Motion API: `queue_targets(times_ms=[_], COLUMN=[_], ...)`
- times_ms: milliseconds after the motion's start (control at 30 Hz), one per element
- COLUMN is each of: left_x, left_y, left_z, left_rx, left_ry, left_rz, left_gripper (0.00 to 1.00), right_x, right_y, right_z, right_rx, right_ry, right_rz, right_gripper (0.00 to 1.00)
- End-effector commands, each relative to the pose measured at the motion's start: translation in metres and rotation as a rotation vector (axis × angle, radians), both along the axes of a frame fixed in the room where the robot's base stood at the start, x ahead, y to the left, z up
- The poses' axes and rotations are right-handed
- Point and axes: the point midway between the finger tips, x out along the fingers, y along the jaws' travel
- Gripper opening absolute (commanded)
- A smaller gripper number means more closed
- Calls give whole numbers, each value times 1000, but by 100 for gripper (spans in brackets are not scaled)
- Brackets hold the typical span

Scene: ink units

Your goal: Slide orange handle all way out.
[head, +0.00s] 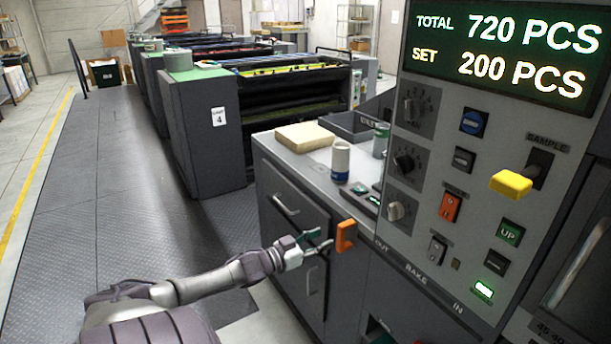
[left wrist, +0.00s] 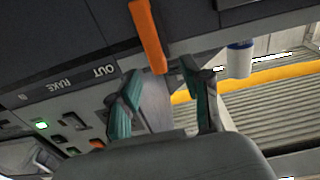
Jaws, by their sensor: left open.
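The orange handle (head: 346,236) stands out from the front of the grey console, just left of the OUT end of the OUT–RAKE–IN label (head: 415,271). My left gripper (head: 325,240) is open, its teal fingers just left of the handle in the head view. In the left wrist view the orange handle (left wrist: 148,35) hangs from the top, its lower end near the gap between the open fingertips of my left gripper (left wrist: 160,78). I cannot tell whether a finger touches it. My right gripper is not in view.
The control panel (head: 428,190) with knobs, switches and a yellow SAMPLE lever (head: 511,184) rises at right. A white and blue can (head: 340,162) and a beige block (head: 304,137) stand on the console top. The floor walkway (head: 100,190) at left is clear.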

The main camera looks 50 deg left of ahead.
Motion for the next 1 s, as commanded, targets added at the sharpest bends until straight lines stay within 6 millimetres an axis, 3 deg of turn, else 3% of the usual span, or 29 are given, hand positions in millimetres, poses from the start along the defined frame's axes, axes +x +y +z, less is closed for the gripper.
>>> queue_targets(times_ms=[100,300,1000], left_x=[-21,-43,-48], left_y=[2,4,5], left_z=[-1,0,0], left_rx=[0,1,0], left_ry=[4,1,-1], left_rz=[0,1,1], left_gripper=[48,48,48], right_x=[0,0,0], right_y=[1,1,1], right_z=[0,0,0], right_rx=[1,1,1], right_ry=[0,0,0], right_rz=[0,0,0], right_gripper=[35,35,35])
